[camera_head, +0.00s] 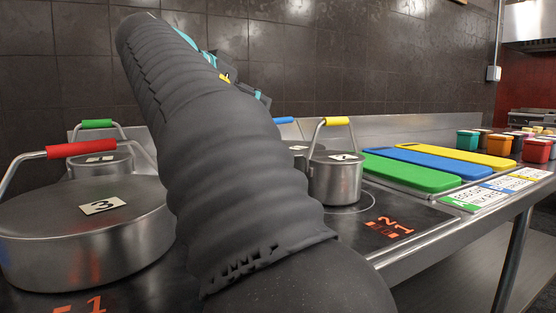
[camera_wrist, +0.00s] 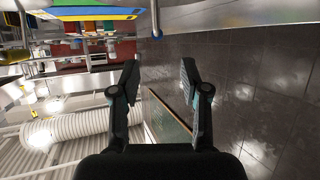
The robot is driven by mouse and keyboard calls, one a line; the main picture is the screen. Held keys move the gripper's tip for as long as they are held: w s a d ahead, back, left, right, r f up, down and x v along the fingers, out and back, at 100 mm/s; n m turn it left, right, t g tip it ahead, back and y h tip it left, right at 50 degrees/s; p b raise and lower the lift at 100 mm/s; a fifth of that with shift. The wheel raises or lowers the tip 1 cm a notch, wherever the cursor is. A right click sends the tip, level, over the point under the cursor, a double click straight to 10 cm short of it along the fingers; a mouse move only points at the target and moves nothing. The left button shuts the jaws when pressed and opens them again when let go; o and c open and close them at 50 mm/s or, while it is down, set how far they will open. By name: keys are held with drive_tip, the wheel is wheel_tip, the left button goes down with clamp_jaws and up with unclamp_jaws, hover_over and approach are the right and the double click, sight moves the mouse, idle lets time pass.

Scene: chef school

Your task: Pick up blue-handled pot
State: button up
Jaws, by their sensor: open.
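The blue-handled pot shows only in part in the head view: its blue handle (camera_head: 284,121) and a bit of its metal lid (camera_head: 298,144) show between my arm and the yellow-handled pot. My arm hides most of its body. My gripper is open and empty in the wrist view (camera_wrist: 159,72), its two dark fingers well apart. In the head view it is mostly hidden beyond my raised arm, above the stove.
A yellow-handled pot (camera_head: 337,180) stands close to the right of the blue-handled pot. A large red-handled pot (camera_head: 90,240) and a green-handled pot (camera_head: 88,167) stand left. Green (camera_head: 415,174), blue (camera_head: 430,162) and yellow (camera_head: 455,152) boards lie right. A dark tiled wall (camera_head: 330,60) stands behind.

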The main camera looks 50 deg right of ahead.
sight(282, 120)
drive_tip(key=x, duration=0.5)
drive_tip(key=shift+d+f, duration=0.1)
drive_tip(key=shift+d, duration=0.05)
drive_tip(key=shift+s+x, duration=0.2)
drive_tip(key=shift+x, duration=2.35)
drive_tip(key=shift+f, duration=0.2)
clamp_jaws()
drive_tip(key=shift+r, duration=0.1)
